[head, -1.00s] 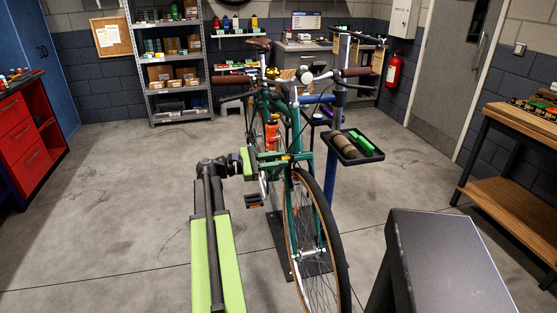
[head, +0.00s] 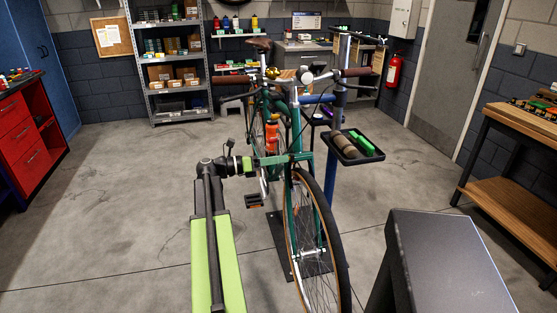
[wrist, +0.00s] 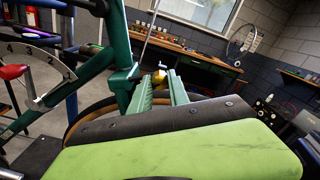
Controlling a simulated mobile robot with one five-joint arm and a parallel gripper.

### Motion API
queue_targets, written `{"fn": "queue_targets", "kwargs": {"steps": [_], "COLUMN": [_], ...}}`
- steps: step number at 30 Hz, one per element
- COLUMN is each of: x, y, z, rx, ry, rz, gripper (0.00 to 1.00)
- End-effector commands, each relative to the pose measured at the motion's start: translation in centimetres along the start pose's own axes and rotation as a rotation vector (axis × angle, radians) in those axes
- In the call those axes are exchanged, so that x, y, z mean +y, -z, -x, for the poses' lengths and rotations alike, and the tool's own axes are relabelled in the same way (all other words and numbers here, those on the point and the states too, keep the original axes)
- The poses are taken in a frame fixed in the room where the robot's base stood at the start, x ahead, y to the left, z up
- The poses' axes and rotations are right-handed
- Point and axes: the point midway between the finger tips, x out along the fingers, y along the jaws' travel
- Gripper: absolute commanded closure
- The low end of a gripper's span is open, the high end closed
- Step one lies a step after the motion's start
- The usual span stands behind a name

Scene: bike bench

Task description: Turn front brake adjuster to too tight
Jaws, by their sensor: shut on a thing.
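The front brake adjuster (wrist: 158,78) is a small gold-yellow knob beside the bike's green frame in the wrist view. My gripper (wrist: 161,86) has its two green ribbed fingers closed around it, one on each side. In the head view my gripper (head: 289,159) reaches from the left to the front of the bicycle (head: 290,205), just above the front wheel. The adjuster cannot be made out clearly there, behind the fingers.
A pale dial with numbers (wrist: 35,66) shows at left in the wrist view. The bike hangs on a blue stand (head: 330,175) with a black tool tray (head: 372,157). A wooden bench (head: 520,195) stands at right. The floor at left is clear.

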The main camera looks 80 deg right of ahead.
Motion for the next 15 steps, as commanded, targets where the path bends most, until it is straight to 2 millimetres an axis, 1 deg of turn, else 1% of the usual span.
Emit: {"fn": "queue_targets", "kwargs": {"steps": [1, 15], "x": [0.15, 0.16], "y": [-0.29, -0.28], "z": [0.08, 0.05], "rx": [-0.009, -0.009], "ry": [-0.004, -0.002], "rz": [0.041, 0.485], "gripper": [1.0, 1.0]}}
